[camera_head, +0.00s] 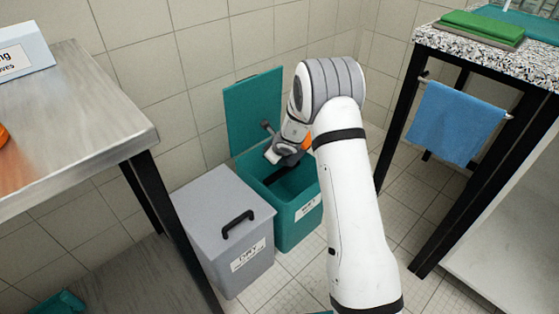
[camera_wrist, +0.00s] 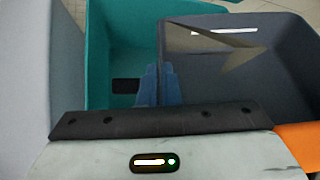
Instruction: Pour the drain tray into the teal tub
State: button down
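The teal tub (camera_head: 290,222) stands on the floor against the tiled wall, its teal lid (camera_head: 252,108) raised. My gripper (camera_wrist: 156,86) is over the tub's opening, pointing downward. In the wrist view its bluish fingers are close together on the left wall of a dark grey tray (camera_wrist: 275,82), apparently the drain tray. The tray's inside shows light and shadow patches; I cannot tell what it contains or its exact tilt. The tub's teal inside (camera_wrist: 112,55) shows left of the tray. In the head view my arm hides most of the tray.
A grey lidded bin (camera_head: 222,205) with a black handle stands left of the tub, close beside it. A steel table (camera_head: 85,115) is at the left. A speckled counter (camera_head: 490,55) with a blue towel (camera_head: 455,122) on its rail is at the right.

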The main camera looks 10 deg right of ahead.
jog(key=shift+s+d+r+g+h+p, duration=0.1)
jog(key=shift+d+r+g+h+p, duration=0.2)
jog(key=shift+p, duration=0.65)
jog(key=shift+a+r+g+h+p, duration=0.1)
jog(key=shift+r+h+p, duration=0.25)
jog(key=shift+p, duration=0.55)
jog(key=shift+s+d+r+n+g+h+p, duration=0.25)
jog(key=shift+d+r+n+g+h+p, duration=0.15)
jog(key=shift+d+h+p, duration=0.5)
jog(key=shift+s+d+f+g+h+b, duration=0.2)
jog(key=shift+s+d+g+h+b, duration=0.1)
jog(key=shift+h, duration=0.15)
dwell(0.8)
jog(key=shift+s+d+f+n+g+h+b, duration=0.2)
jog(key=shift+d+f+h+b, duration=0.15)
jog(key=shift+b, duration=0.45)
jog(key=shift+s+d+f+n+g+h+b, duration=0.1)
jog(key=shift+d+f+n+g+h+b, duration=0.1)
jog(key=shift+f+h+b, duration=0.45)
jog(key=shift+r, duration=0.3)
jog(key=shift+d+g+h+p, duration=0.1)
jog(key=shift+g+h+p, duration=0.3)
jog(key=shift+p, duration=1.3)
jog(key=shift+s+d+f+n+h+p, duration=0.25)
jog(key=shift+d+f+n+h+p, duration=0.2)
jog(key=shift+h+p, duration=0.25)
